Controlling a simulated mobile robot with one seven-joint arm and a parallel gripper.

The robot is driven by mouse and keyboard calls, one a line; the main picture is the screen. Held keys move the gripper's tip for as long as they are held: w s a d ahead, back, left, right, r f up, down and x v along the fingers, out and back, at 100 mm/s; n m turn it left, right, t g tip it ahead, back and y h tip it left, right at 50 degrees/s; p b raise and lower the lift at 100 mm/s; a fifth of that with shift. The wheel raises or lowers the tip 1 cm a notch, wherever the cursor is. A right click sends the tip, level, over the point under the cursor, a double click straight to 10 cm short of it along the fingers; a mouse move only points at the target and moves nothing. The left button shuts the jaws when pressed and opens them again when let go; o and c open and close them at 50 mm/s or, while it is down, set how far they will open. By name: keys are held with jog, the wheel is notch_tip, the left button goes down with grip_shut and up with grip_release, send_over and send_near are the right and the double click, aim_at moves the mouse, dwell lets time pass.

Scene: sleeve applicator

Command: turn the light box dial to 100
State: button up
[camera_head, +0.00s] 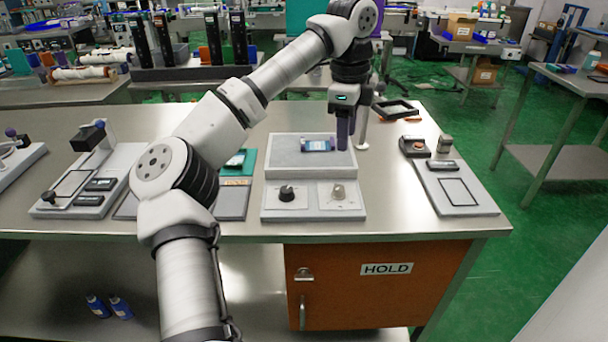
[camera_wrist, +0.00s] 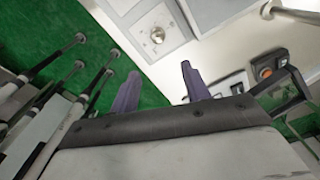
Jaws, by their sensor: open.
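The light box (camera_head: 312,163) stands on the steel bench, with a pale raised surface at the back and a lower front panel. The front panel has a black dial (camera_head: 286,193) at left and a silver dial (camera_head: 338,192) at right. Their scale marks are too small to read. A small blue-labelled packet (camera_head: 317,145) lies on the raised surface. My gripper (camera_head: 346,132) is open and empty, pointing down over the back right of the box, apart from both dials. In the wrist view, the silver dial (camera_wrist: 157,35) shows beyond the open fingers (camera_wrist: 160,70).
Right of the box are a small unit with an orange button (camera_head: 413,146), a black frame (camera_head: 396,108) and a flat grey plate device (camera_head: 460,187). Left of it lies a teal and grey board (camera_head: 233,197). Tall black units (camera_head: 190,45) stand behind. Bare bench lies between box and plate.

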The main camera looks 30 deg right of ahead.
aim_at(339, 187)
jog(key=f, duration=0.7)
jog(key=f+p, duration=0.1)
jog(key=f, duration=0.5)
jog(key=shift+w+a+f, duration=0.2)
jog(key=shift+f, duration=0.2)
jog(key=shift+c, duration=0.4)
jog(key=c, duration=0.9)
